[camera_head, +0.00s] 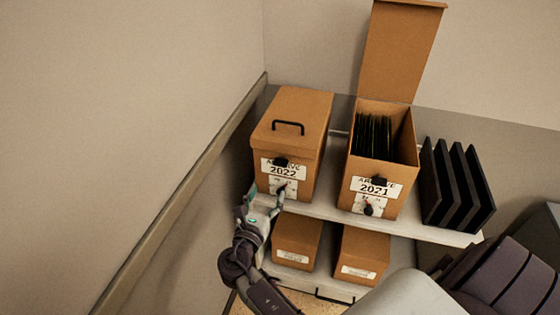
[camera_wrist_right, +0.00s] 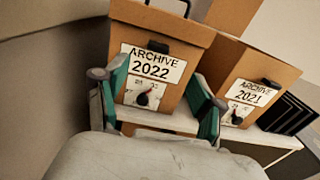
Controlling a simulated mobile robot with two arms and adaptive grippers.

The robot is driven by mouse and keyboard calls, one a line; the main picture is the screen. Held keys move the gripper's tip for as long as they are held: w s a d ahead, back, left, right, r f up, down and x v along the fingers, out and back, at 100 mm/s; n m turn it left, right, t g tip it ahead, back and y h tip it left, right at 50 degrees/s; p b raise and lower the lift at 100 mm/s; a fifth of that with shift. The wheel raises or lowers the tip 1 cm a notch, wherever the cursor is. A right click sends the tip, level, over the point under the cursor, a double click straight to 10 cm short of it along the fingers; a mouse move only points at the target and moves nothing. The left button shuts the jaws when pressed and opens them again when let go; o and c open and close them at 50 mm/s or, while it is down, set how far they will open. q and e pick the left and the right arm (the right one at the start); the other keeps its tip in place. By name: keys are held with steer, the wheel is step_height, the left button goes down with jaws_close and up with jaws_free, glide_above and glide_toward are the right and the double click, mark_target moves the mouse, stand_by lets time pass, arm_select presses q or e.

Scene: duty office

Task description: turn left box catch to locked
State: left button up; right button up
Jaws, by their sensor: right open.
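The left box (camera_head: 294,128) is a brown archive box with a shut lid and a black handle on top, labelled 2022. It also shows in the right wrist view (camera_wrist_right: 165,40). Its catch (camera_wrist_right: 143,98) is a small black knob with a reddish pointer on a white plate, low on the box front. My right gripper (camera_head: 266,192) is open in front of the box's lower front. In the right wrist view its fingertips (camera_wrist_right: 160,90) stand on either side of the catch plate. No contact with the knob can be made out. My left gripper is not in view.
The 2021 box (camera_head: 376,160), lid raised and dark files inside, stands to the right on the same white shelf (camera_head: 325,214). Black upright folders (camera_head: 458,185) stand beyond it. Two brown boxes sit on the lower shelf. A wall with a rail (camera_head: 185,195) is close on the left.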

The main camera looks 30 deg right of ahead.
mark_target(280, 165)
steer(key=p+x, duration=0.2)
steer(key=x, duration=1)
steer(key=shift+w+d+f, duration=0.1)
steer(key=shift+w+d, duration=0.2)
steer(key=shift+c, duration=0.4)
steer(key=c, duration=1.1)
